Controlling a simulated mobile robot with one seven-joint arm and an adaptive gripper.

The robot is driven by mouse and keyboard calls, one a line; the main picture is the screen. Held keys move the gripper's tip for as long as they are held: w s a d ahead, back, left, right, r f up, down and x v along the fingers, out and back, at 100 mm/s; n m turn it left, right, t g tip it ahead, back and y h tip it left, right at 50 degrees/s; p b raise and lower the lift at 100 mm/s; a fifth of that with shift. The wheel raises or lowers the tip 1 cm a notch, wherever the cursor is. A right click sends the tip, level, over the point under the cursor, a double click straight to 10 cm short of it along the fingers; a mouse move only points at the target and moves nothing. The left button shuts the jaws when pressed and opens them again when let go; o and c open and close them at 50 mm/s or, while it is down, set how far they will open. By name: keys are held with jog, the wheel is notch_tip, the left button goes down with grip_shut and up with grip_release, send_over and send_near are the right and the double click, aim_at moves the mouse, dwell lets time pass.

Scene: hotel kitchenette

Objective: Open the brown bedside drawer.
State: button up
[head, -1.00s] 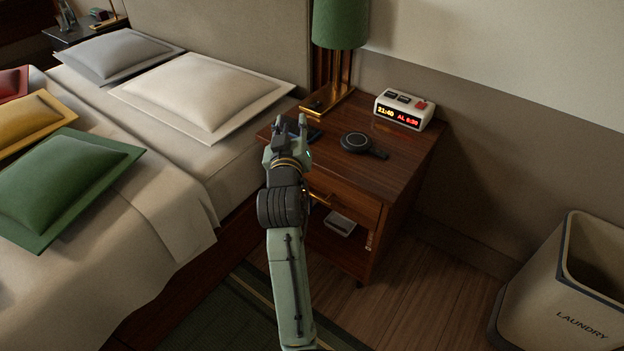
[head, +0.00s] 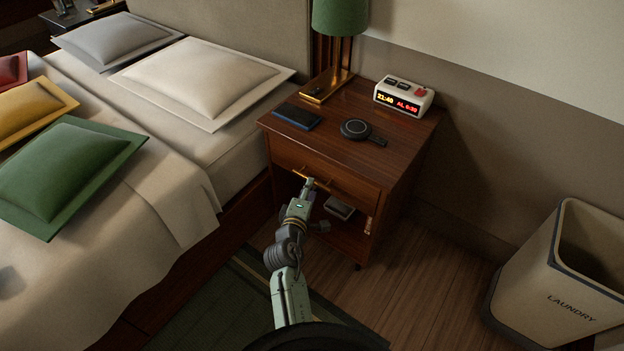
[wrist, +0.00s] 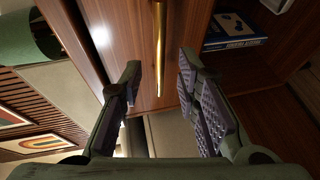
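The brown bedside table (head: 400,146) has one drawer (head: 355,191), which looks shut, with a horizontal brass bar handle (head: 323,185). My gripper (head: 308,187) is in front of the drawer at the handle's left part. In the wrist view, my gripper (wrist: 160,75) is open, with one finger on each side of the line of the brass handle (wrist: 160,45). The handle runs upright in that picture and its end reaches between the fingertips. Neither finger visibly touches it.
A blue phone (head: 297,117), a round black device (head: 355,130), an alarm clock (head: 404,98) and a green lamp (head: 340,16) stand on top. An open shelf below holds books (wrist: 235,32). The bed (head: 180,220) is close on the left. A laundry bin (head: 560,290) stands right, with bare floor between.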

jog(key=x, duration=0.5)
grip_shut()
dwell(0.3)
dwell(0.4)
